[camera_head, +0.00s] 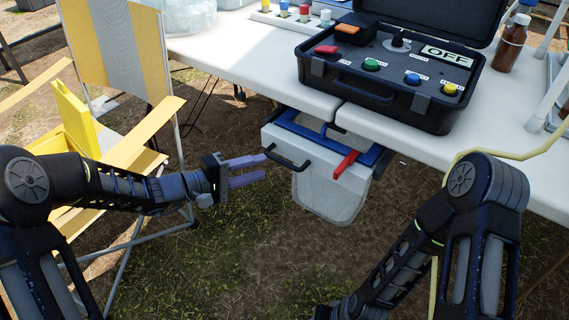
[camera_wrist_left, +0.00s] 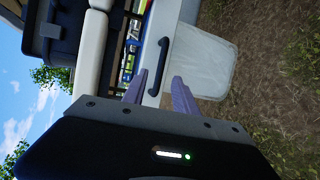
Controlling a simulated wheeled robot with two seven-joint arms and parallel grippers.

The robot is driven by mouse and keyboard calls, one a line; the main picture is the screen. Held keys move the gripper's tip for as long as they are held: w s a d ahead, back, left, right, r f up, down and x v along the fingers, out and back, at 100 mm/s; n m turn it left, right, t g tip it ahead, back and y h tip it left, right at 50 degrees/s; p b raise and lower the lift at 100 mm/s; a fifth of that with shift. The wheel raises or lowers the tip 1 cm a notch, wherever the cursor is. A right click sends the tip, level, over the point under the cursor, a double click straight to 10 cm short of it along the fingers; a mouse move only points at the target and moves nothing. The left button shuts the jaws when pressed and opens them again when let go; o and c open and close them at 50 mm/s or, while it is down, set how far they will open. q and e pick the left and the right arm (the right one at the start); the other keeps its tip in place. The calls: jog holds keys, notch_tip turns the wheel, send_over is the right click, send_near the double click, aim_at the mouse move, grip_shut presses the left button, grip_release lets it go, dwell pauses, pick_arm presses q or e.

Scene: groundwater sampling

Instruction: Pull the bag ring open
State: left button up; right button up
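The bag ring (camera_head: 374,157) is a blue frame under the front edge of the white table, with a pale translucent bag (camera_head: 328,195) hanging below it. A white front panel carries a black bar handle (camera_head: 288,160). A red lever (camera_head: 346,164) sits on the frame to the right. My left gripper (camera_head: 265,166) is open and empty, its purple fingers pointing at the handle from the left. In the left wrist view, the handle (camera_wrist_left: 159,66) lies just beyond the gap between the fingertips (camera_wrist_left: 158,76), apart from them.
The white table (camera_head: 240,65) bears an open black case (camera_head: 390,95) with coloured buttons, and a brown bottle (camera_head: 510,43). A yellow-striped folding chair (camera_head: 110,45) stands at left, close to my left arm. Grassy ground below the bag is clear.

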aim_at(279, 162)
pick_arm(q)
jog(key=b+x, duration=0.1)
jog(key=x, duration=0.6)
jog(key=shift+w+d+f+b, duration=0.15)
jog(key=shift+d+b, duration=0.2)
jog(key=shift+c, duration=0.4)
grip_shut()
dwell(0.7)
